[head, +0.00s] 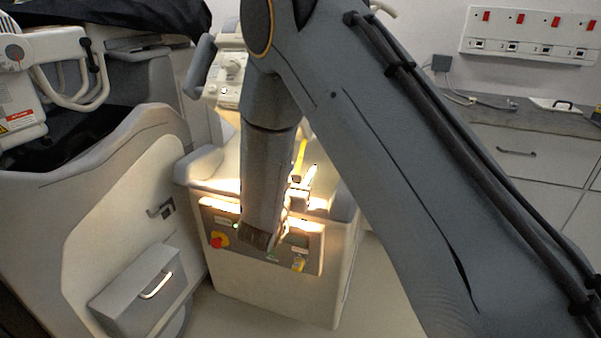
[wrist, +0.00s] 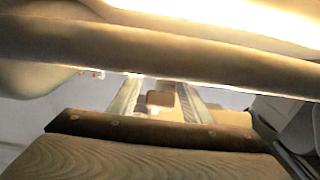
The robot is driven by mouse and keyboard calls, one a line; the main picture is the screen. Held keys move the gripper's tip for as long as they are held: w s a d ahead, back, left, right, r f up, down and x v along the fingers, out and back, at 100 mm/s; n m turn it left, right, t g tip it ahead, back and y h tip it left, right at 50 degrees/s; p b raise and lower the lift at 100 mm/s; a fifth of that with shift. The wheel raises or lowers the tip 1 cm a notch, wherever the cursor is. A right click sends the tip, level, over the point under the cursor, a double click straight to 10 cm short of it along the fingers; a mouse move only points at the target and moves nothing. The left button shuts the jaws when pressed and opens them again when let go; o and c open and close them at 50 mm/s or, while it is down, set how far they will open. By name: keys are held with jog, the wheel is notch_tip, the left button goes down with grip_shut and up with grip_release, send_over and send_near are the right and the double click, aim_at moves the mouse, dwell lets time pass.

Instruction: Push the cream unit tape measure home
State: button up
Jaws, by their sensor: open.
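A cream-white unit (head: 275,298) stands in the middle of the head view, with a control panel on its upper front. My arm passes in front of it and hides part of its top and panel. A narrow yellow strip (head: 300,158) shows on its lit top beside my arm; I cannot tell whether it is the tape measure. In the wrist view my gripper (wrist: 160,84) is open, its two fingers apart. A small brown block (wrist: 160,98) shows between them; I cannot tell what it is or whether it is touched. The head view does not show my fingertips clearly.
At left a pale cart has a grey box front with a handle (head: 156,285) standing out. A brightly lit bar (wrist: 200,50) crosses the wrist view. Wall sockets (head: 528,36) are at back right.

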aim_at(294, 177)
jog(key=shift+c, duration=0.2)
grip_shut()
jog(key=w+r, duration=0.1)
jog(key=r, duration=0.1)
jog(key=w+d+r+p, duration=0.1)
jog(key=w, duration=0.1)
jog(key=shift+w+d+r+p, duration=0.1)
jog(key=shift+w+r+p, duration=0.1)
jog(key=shift+r+p, duration=0.15)
jog(key=shift+o, duration=0.2)
grip_release()
jog(key=shift+s, duration=0.15)
jog(key=v, duration=0.7)
jog(key=shift+s, duration=0.25)
